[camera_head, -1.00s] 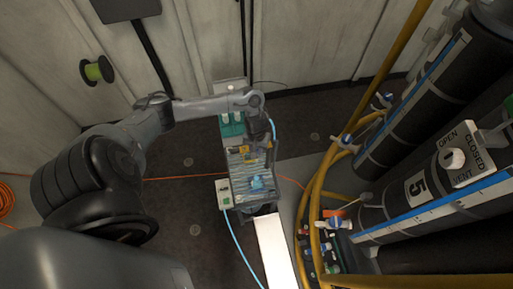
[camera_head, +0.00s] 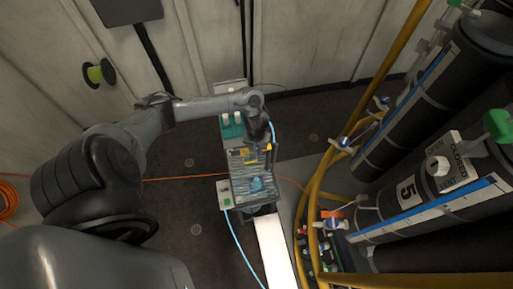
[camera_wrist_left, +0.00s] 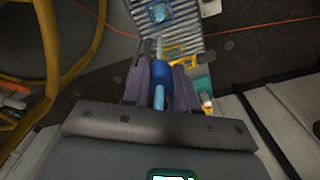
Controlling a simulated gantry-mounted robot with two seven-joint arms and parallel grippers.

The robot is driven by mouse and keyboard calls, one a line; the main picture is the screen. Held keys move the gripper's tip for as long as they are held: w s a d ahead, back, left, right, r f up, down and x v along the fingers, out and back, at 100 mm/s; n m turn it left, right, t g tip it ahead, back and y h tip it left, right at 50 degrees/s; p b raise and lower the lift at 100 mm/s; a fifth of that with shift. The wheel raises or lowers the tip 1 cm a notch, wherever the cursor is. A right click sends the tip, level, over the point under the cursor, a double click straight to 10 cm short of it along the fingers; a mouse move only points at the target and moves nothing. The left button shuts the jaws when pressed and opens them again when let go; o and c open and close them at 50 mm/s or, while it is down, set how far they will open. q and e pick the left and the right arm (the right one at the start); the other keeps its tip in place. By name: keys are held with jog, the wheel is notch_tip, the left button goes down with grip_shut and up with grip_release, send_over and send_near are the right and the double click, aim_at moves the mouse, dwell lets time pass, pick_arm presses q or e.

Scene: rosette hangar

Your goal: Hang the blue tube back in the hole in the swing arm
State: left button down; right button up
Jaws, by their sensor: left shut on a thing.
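My left gripper (camera_head: 265,143) is over the far part of a ridged grey tray (camera_head: 245,187). In the left wrist view its two dark fingers (camera_wrist_left: 161,82) are closed around the dark blue sleeve of the blue tube (camera_wrist_left: 162,70). A lighter blue length of the tube runs back between the fingers, and a grey tip points toward the ridged tray (camera_wrist_left: 187,32). A light blue hose (camera_head: 242,245) also shows in the head view. I cannot make out the hole in the swing arm. My right gripper is not in view.
A light blue piece (camera_head: 257,184) lies on the tray. A teal holder with white-capped bottles (camera_head: 232,130) stands behind it. A white bar (camera_head: 275,252) runs toward the front. Yellow pipes (camera_head: 313,215) and black cylinders (camera_head: 420,85) crowd the right side. Dark floor lies left of the tray.

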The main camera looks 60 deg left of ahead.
pick_arm(q)
jog(key=shift+d, duration=0.1)
jog(key=shift+d, duration=0.4)
jog(key=s+a+f+b, duration=0.1)
jog(key=a+f+b, duration=0.1)
jog(key=a+b, duration=0.7)
jog(key=shift+s+a, duration=0.3)
jog(key=shift+a, duration=0.75)
jog(key=shift+f+p, duration=0.4)
jog(key=shift+f, duration=0.3)
